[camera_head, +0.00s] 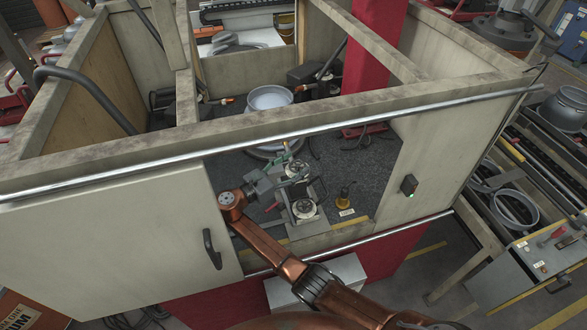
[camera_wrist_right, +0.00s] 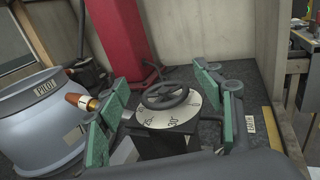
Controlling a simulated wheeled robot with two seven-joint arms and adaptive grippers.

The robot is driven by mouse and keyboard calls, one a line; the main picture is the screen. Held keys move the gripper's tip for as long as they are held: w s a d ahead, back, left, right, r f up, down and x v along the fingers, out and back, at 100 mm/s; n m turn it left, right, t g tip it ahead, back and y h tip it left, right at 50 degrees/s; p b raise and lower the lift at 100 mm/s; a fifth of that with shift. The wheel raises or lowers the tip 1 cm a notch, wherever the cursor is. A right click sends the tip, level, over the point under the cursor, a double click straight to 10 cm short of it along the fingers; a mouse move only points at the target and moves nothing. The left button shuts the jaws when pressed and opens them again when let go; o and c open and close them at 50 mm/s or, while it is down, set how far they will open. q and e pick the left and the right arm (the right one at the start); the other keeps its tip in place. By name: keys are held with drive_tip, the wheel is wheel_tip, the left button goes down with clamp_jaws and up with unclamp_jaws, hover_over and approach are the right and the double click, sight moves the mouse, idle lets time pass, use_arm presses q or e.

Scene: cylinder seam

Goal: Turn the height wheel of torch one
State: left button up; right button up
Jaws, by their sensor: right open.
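The height wheel (camera_wrist_right: 166,96) is a black spoked handwheel over a pale dial marked 25 and 30, on a dark block. In the right wrist view it stands between the green-padded fingers of my right gripper (camera_wrist_right: 165,108), with a gap on each side. A torch with a brass-orange nozzle (camera_wrist_right: 82,102) points at the grey cylinder (camera_wrist_right: 40,120) at left. My left gripper is out of view.
The cabin's front panel (camera_head: 110,240) and right wall (camera_head: 440,150) flank the opening. A red post (camera_wrist_right: 116,40) stands behind the wheel. The dark bench top (camera_head: 370,165) is mostly clear at right.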

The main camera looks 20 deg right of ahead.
sight(294, 168)
wheel_tip(294, 168, up, 8)
idle(0.6)
